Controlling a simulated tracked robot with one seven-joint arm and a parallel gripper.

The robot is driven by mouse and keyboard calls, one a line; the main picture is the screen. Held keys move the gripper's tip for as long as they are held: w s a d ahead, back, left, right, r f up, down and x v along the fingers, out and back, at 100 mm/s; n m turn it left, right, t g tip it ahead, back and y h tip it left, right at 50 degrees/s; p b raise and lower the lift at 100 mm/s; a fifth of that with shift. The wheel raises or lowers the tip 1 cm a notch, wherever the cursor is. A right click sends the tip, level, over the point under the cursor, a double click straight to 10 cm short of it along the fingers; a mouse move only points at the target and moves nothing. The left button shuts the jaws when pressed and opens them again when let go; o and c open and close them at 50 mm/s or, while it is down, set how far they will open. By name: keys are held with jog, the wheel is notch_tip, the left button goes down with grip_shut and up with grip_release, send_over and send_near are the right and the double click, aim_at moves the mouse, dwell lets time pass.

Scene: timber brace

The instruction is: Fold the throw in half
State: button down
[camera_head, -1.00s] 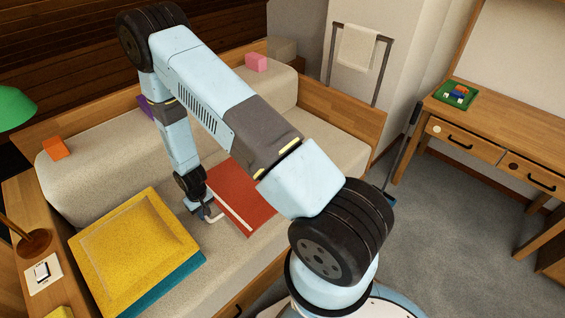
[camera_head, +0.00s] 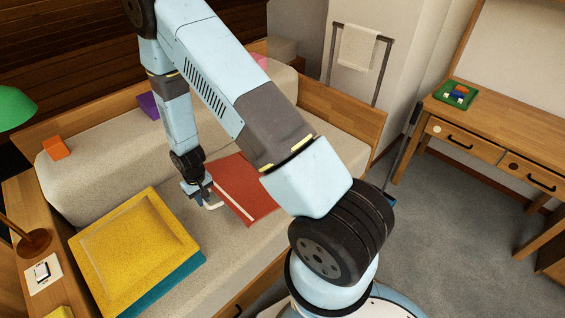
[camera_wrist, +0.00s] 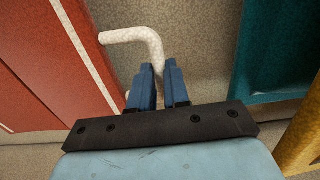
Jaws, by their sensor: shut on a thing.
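The red throw (camera_head: 248,188) with a pale stripe lies on the daybed seat (camera_head: 185,235), partly hidden behind my arm. It also fills the left of the wrist view (camera_wrist: 35,75), its stripe near the edge. My gripper (camera_head: 205,197) is beside the throw's left edge. In the wrist view its two blue fingers (camera_wrist: 164,78) are shut on a bent white handle (camera_wrist: 130,35) whose other end reaches toward the throw's edge. I cannot tell how the handle joins the throw.
A yellow cushion (camera_head: 135,235) on a teal one (camera_head: 175,282) stands left of my gripper. Orange (camera_head: 56,148) and purple (camera_head: 148,106) blocks sit on the backrest. A desk (camera_head: 500,115) is at right. Bare seat lies between cushions and throw.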

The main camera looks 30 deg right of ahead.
jog(key=shift+w+d+r, duration=0.95)
jog(key=shift+d+r, duration=2.35)
jog(key=shift+r, duration=1.3)
jog(key=shift+w+d+r, duration=0.95)
jog(key=shift+d+r, duration=2.3)
jog(key=shift+r, duration=1.3)
jog(key=shift+w+d+r, duration=1.05)
jog(key=shift+d+r, duration=0.2)
jog(key=shift+d, duration=2.4)
jog(key=shift+w+d+r, duration=1)
jog(key=shift+d+r, duration=0.25)
jog(key=shift+d, duration=2.35)
jog(key=w+d+f, duration=0.1)
jog(key=w+d, duration=0.1)
jog(key=d, duration=0.5)
jog(key=w+d+f, duration=0.2)
jog(key=d, duration=0.5)
jog(key=shift+w+d, duration=0.15)
jog(key=shift+d, duration=0.2)
